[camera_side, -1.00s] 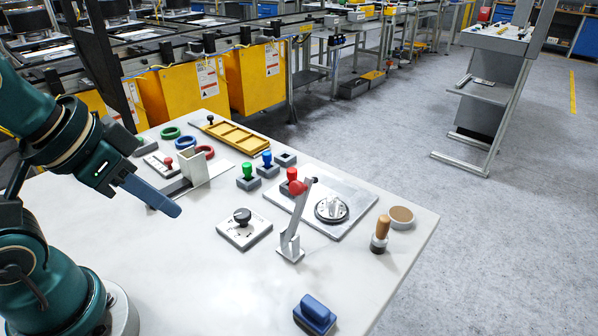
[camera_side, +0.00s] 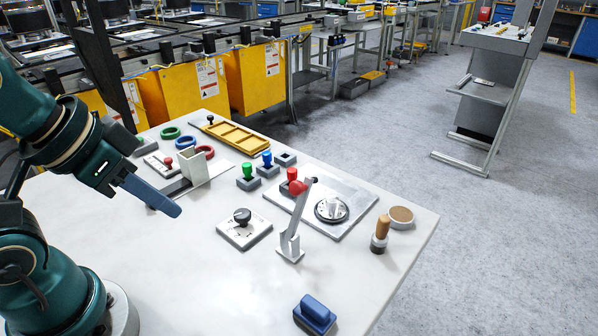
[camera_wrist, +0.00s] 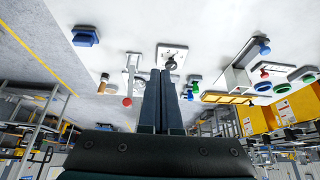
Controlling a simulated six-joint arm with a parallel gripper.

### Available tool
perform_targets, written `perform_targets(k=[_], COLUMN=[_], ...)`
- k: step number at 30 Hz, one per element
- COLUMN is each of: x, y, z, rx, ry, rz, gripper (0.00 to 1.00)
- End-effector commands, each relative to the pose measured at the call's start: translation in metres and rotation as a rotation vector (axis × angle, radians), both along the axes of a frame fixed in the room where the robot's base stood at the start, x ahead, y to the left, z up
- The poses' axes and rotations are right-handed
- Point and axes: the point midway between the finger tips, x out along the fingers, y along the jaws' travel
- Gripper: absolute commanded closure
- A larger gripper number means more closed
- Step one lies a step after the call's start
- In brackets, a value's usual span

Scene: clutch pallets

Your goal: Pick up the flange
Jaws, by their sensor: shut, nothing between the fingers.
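The piece that looks most like the flange (camera_side: 331,208) is a round metal part with a dark rim and a raised hub. It lies on a flat metal plate (camera_side: 352,192) on the right half of the table in the side view. My gripper (camera_side: 176,210) hangs above the table to the left, well apart from the flange. Its blue-grey fingers are together and empty, and they also show in the middle of the wrist view (camera_wrist: 162,74).
A lever with a red ball (camera_side: 297,188) stands just left of the flange. A wooden-handled stamp (camera_side: 381,232) and a round tan-topped dish (camera_side: 401,215) are to its right. A black-knob plate (camera_side: 243,230) and a blue-handled block (camera_side: 315,313) lie nearer.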

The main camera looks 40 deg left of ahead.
Motion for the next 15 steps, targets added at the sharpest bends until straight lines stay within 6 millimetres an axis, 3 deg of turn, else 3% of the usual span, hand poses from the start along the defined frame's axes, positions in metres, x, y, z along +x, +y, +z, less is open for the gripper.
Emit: perform_targets(k=[2,6,7,15], x=[0.0,0.0,0.0,0.0002], y=[0.0,0.0,0.0,-0.0001], z=[0.0,0.0,0.0,0.0001], rx=[0.0,0.0,0.0,0.0], ry=[0.0,0.0,0.0,0.0], rz=[0.0,0.0,0.0,0.001], gripper=[0.96,0.43,0.33,0.33])
